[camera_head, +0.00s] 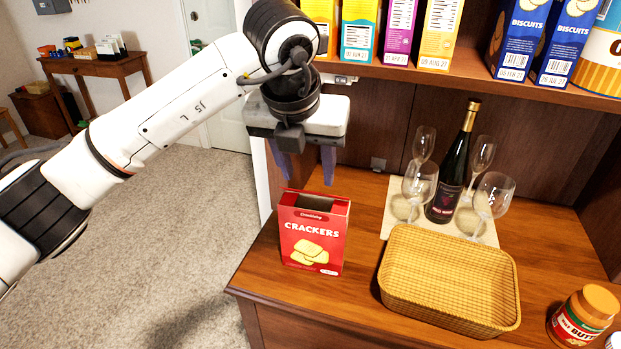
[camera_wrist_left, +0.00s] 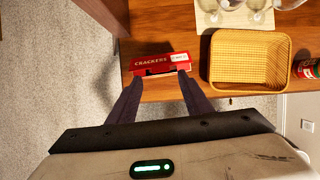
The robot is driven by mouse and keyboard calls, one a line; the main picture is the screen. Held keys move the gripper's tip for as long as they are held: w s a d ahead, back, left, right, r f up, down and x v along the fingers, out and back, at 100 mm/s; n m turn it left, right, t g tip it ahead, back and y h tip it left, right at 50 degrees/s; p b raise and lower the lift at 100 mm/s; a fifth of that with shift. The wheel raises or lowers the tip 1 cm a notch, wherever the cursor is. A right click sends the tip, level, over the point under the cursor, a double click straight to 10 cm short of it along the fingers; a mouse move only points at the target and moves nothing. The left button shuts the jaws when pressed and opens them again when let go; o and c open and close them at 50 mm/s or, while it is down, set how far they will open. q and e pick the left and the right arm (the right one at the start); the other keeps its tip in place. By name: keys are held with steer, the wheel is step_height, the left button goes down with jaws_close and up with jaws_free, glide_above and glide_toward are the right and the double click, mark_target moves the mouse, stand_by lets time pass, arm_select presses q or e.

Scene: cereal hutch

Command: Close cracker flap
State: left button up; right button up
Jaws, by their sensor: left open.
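The red cracker box (camera_head: 313,247) stands upright near the left front corner of the wooden counter. A dark opening shows at its top, with red flap parts around it; the exact angle of the flap is hard to tell. The box also shows in the left wrist view (camera_wrist_left: 163,62), just beyond the fingertips. My left gripper (camera_head: 306,172) is open and empty, pointing down above and slightly behind the box top, apart from it in the head view. My right gripper is not in view.
A wicker basket (camera_head: 449,323) sits right of the box. Behind it, a wine bottle (camera_head: 450,175) and several glasses stand on a pale board (camera_head: 397,222). A peanut butter jar (camera_head: 580,318) is at the right. A shelf (camera_head: 420,76) with several boxes hangs above the counter.

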mark_target(314, 193)
arm_select(q)
steer(key=shift+x, duration=2.25)
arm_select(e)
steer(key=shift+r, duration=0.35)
arm_select(q)
steer(key=shift+c, duration=0.4)
